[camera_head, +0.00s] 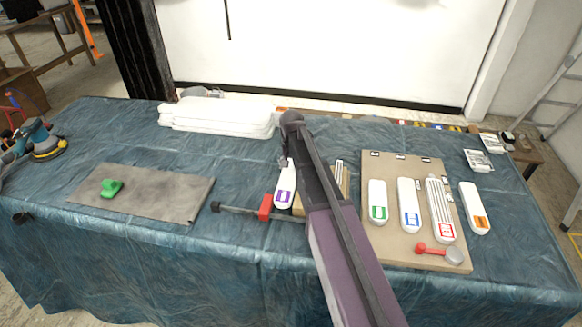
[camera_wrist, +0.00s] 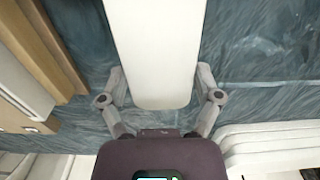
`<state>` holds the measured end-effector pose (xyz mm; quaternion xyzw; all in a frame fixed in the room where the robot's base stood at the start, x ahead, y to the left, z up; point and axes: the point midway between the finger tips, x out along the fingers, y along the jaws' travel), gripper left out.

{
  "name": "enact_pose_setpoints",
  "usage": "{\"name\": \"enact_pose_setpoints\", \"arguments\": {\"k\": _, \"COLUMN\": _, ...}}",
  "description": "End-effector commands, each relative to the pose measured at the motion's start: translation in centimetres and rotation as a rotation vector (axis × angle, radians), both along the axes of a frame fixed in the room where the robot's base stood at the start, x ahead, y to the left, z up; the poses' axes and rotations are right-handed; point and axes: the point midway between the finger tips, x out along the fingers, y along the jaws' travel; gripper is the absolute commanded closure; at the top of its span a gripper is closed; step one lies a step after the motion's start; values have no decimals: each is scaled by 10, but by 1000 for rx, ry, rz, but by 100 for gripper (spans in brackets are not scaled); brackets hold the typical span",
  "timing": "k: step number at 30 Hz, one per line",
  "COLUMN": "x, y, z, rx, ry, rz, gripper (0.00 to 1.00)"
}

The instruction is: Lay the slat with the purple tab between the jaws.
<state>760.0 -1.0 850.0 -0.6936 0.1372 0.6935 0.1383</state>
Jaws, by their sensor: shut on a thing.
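The white slat with the purple tab (camera_head: 284,197) shows just left of my arm in the head view, its tab toward the front edge. My gripper (camera_wrist: 160,82) is shut on this slat (camera_wrist: 155,45), with one finger at each side of it. The clamp has a red part (camera_head: 265,207) on a dark bar and wooden jaws (camera_head: 298,205), partly hidden by my arm. In the head view the slat appears between the red part and the wood. In the wrist view it is clear of the wood (camera_wrist: 45,45) at the left. I cannot tell its height.
A tan board (camera_head: 375,163) at the right bears white slats with green, blue and red tabs. An orange-tabbed slat (camera_head: 474,208) lies at its right edge. White slabs (camera_head: 218,116) are stacked behind. A grey mat (camera_head: 160,200) with a green object (camera_head: 111,188) lies left.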

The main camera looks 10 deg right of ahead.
Motion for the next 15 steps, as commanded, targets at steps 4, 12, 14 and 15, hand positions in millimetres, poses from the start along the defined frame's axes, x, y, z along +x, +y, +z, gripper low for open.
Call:
{"name": "enact_pose_setpoints", "arguments": {"k": 4, "x": 0, "y": 0, "z": -3, "rx": 0, "ry": 0, "rz": 0, "gripper": 72}}
{"name": "enact_pose_setpoints", "arguments": {"k": 12, "x": 0, "y": 2, "z": -7, "rx": 0, "ry": 0, "rz": 2, "gripper": 72}}
{"name": "enact_pose_setpoints", "arguments": {"k": 14, "x": 0, "y": 2, "z": -7, "rx": 0, "ry": 0, "rz": 2, "gripper": 72}}
{"name": "enact_pose_setpoints", "arguments": {"k": 15, "x": 0, "y": 2, "z": -8, "rx": 0, "ry": 0, "rz": 2, "gripper": 72}}
